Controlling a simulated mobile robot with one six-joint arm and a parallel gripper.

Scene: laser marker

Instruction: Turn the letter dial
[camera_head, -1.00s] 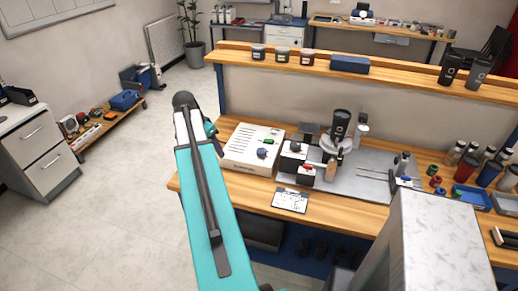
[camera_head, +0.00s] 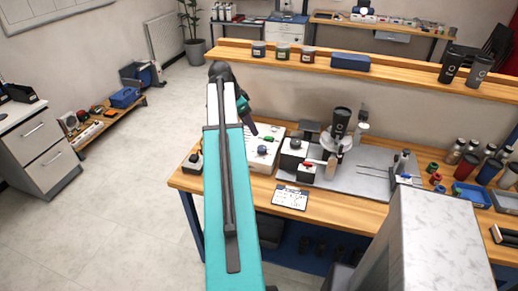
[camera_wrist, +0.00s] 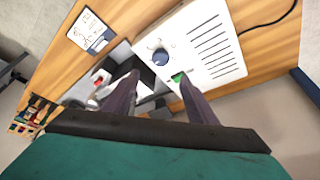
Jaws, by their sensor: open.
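A round dark blue dial (camera_wrist: 160,57) sits on the white slotted control box (camera_wrist: 212,42) in the wrist view, with marks around it too small to read. In the head view the dial (camera_head: 262,150) is on the front part of the white box (camera_head: 284,126). A green button (camera_wrist: 178,77) is beside it. My gripper (camera_wrist: 159,76) is open, its two dark fingers apart and pointing toward the box. The dial appears between and beyond the fingertips, not touched. In the head view my arm hides part of the box's left side.
A black-and-white unit (camera_head: 293,147) and a small box with a red lever (camera_head: 308,172) stand right of the control box. A printed card (camera_head: 290,197) lies in front. A small box (camera_head: 193,161) is at the bench's left end.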

